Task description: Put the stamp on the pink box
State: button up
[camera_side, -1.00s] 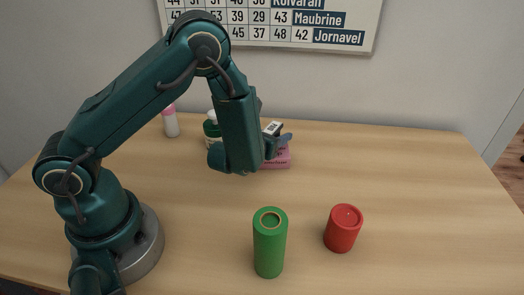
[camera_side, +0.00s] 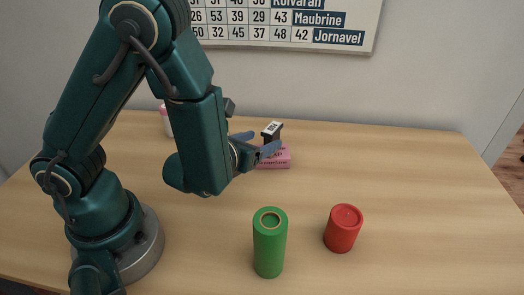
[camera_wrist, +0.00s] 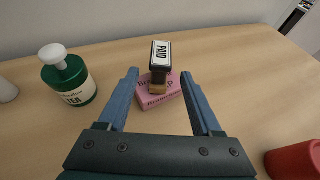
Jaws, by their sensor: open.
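The pink box (camera_side: 276,160) lies on the counter near the back; it also shows in the wrist view (camera_wrist: 150,99). The stamp (camera_side: 272,129), dark with a white "PAID" label on top, stands on the pink box. In the wrist view the stamp (camera_wrist: 160,58) is upright on the box, its lower part brownish. My gripper (camera_side: 256,141) is open and empty, its blue fingers pointing toward the stamp. In the wrist view the stamp lies beyond and between the fingertips of my gripper (camera_wrist: 158,72), apart from them.
A green cylinder (camera_side: 269,245) and a red cylinder (camera_side: 343,229) stand at the front. A pink-capped white bottle (camera_side: 167,121) stands at the back left. The counter's right side is clear.

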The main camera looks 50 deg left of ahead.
jog(key=shift+v, duration=1.45)
